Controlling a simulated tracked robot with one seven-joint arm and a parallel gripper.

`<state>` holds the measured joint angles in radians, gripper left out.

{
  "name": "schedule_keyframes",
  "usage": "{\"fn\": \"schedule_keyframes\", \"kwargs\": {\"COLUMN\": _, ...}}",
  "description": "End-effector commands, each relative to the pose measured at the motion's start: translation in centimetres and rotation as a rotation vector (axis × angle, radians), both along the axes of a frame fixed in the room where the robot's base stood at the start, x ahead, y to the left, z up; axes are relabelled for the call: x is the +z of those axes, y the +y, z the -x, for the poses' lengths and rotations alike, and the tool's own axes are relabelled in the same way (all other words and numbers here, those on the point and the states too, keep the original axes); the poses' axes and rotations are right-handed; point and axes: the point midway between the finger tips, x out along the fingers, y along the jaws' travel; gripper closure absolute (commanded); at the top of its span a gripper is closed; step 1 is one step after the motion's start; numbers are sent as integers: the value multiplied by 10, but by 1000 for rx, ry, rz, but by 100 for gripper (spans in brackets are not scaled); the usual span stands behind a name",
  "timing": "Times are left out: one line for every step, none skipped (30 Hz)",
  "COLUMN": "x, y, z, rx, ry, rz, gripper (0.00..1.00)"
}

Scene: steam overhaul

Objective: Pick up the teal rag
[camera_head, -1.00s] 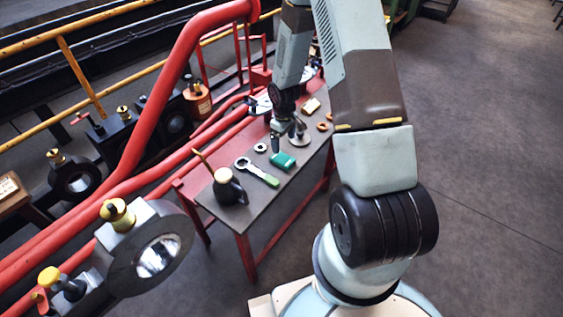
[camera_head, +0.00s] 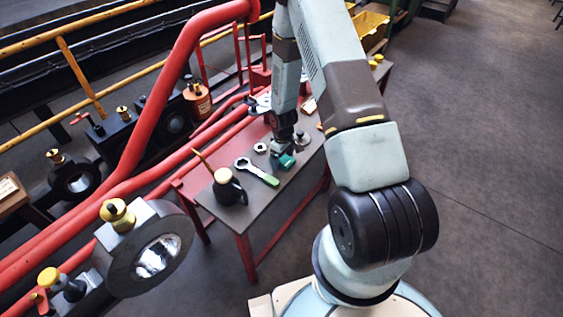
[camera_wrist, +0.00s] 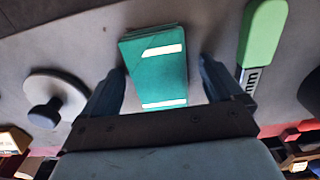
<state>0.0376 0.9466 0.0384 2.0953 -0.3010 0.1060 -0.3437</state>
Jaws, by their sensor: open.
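The teal rag (camera_head: 287,161) lies folded on the grey-topped bench, close to the green-handled wrench. In the wrist view the teal rag (camera_wrist: 158,68) is a block with two white stripes, lying between my fingers. My gripper (camera_head: 280,155) points down over the rag and partly hides it in the head view. In the wrist view my gripper (camera_wrist: 162,88) is open, with one finger on each side of the rag and a gap visible on both sides. I cannot tell whether the fingertips touch the bench.
The wrench with green handle (camera_head: 257,172) lies close beside the rag. A dark oil can (camera_head: 228,187) stands at the bench's near end. A round lidded disc with a dark knob (camera_wrist: 50,108) sits on the other side. Red pipes (camera_head: 150,140) run along the bench's left.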

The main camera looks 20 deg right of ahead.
Motion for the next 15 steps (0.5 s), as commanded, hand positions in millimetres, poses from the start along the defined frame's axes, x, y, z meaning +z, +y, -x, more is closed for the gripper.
{"fn": "schedule_keyframes", "kwargs": {"x": -2, "y": 0, "z": 0, "rx": 0, "ry": 0, "rz": 0, "gripper": 6}}
{"fn": "schedule_keyframes", "kwargs": {"x": -2, "y": 0, "z": 0, "rx": 0, "ry": -1, "rz": -1, "gripper": 6}}
{"fn": "schedule_keyframes", "kwargs": {"x": -2, "y": 0, "z": 0, "rx": 0, "ry": -1, "rz": 0, "gripper": 6}}
{"fn": "schedule_keyframes", "kwargs": {"x": -2, "y": 0, "z": 0, "rx": 0, "ry": -1, "rz": 0, "gripper": 6}}
{"fn": "schedule_keyframes", "kwargs": {"x": -2, "y": 0, "z": 0, "rx": 0, "ry": -1, "rz": 0, "gripper": 6}}
{"fn": "schedule_keyframes", "kwargs": {"x": -2, "y": 0, "z": -1, "rx": 0, "ry": -1, "rz": 0, "gripper": 6}}
{"fn": "schedule_keyframes", "kwargs": {"x": -2, "y": 0, "z": 0, "rx": 1, "ry": -1, "rz": 0, "gripper": 6}}
{"fn": "schedule_keyframes", "kwargs": {"x": -2, "y": 0, "z": 0, "rx": 1, "ry": -1, "rz": 0, "gripper": 6}}
{"fn": "schedule_keyframes", "kwargs": {"x": -2, "y": 0, "z": 0, "rx": 1, "ry": -1, "rz": 0, "gripper": 9}}
{"fn": "schedule_keyframes", "kwargs": {"x": -2, "y": 0, "z": 0, "rx": 1, "ry": -1, "rz": 0, "gripper": 12}}
{"fn": "schedule_keyframes", "kwargs": {"x": -2, "y": 0, "z": 0, "rx": 1, "ry": -1, "rz": 0, "gripper": 15}}
{"fn": "schedule_keyframes", "kwargs": {"x": -2, "y": 0, "z": 0, "rx": 1, "ry": -1, "rz": 0, "gripper": 19}}
{"fn": "schedule_keyframes", "kwargs": {"x": -2, "y": 0, "z": 0, "rx": 1, "ry": -1, "rz": 0, "gripper": 22}}
{"fn": "schedule_keyframes", "kwargs": {"x": -2, "y": 0, "z": 0, "rx": 1, "ry": -1, "rz": 0, "gripper": 25}}
{"fn": "schedule_keyframes", "kwargs": {"x": -2, "y": 0, "z": 0, "rx": 1, "ry": -1, "rz": 0, "gripper": 28}}
